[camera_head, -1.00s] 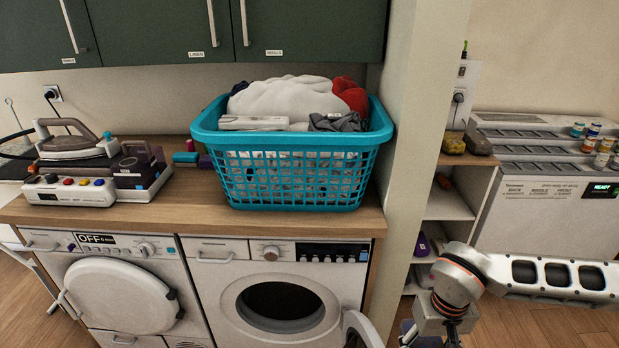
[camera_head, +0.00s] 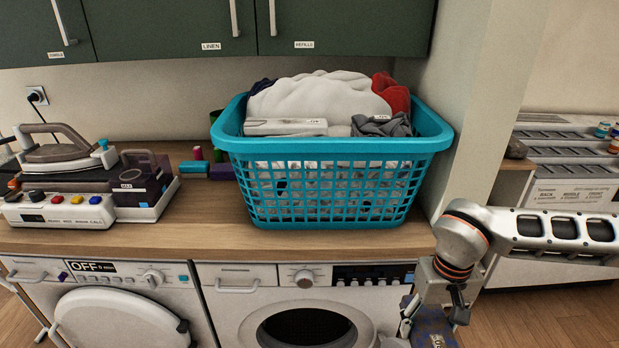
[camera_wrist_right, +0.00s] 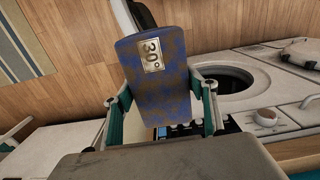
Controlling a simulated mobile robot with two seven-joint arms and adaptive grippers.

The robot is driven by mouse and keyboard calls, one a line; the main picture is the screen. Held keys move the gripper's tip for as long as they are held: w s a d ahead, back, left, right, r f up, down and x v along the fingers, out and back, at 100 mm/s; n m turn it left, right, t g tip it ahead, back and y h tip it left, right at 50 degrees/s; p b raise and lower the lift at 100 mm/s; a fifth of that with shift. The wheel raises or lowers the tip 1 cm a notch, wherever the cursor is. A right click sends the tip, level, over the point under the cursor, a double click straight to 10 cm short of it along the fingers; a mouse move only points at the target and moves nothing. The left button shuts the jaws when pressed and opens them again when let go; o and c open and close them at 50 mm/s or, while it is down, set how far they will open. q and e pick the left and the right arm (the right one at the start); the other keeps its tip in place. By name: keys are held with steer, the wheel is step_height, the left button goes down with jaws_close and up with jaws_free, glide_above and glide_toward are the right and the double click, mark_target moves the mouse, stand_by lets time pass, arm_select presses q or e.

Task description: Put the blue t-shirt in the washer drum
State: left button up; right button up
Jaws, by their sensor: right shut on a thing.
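My right gripper (camera_head: 432,322) is shut on a flat blue piece with brownish patches and a "30°" label, which I take to be the blue t-shirt (camera_wrist_right: 158,88). In the wrist view it stands out between the two fingers. In the head view it shows only partly at the bottom edge. The washer drum (camera_head: 308,331) is a dark round opening in the right-hand white machine, cut off below. My right gripper is to its right, apart from it. The drum opening also shows in the wrist view (camera_wrist_right: 222,80). My left gripper is not in view.
A turquoise laundry basket (camera_head: 345,145) full of clothes stands on the wooden counter (camera_head: 200,225). A closed machine marked OFF (camera_head: 120,320) is at the left, below an iron (camera_head: 58,150). A wall end (camera_head: 485,120) rises right of the basket.

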steer(key=shift+w+r+b, duration=0.35)
steer(key=shift+w+b, duration=0.25)
steer(key=shift+b, duration=0.65)
steer(key=shift+r, duration=0.25)
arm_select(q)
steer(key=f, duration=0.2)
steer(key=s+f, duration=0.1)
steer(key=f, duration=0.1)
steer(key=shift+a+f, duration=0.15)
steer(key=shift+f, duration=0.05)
arm_select(e)
steer(key=shift+r, duration=0.1)
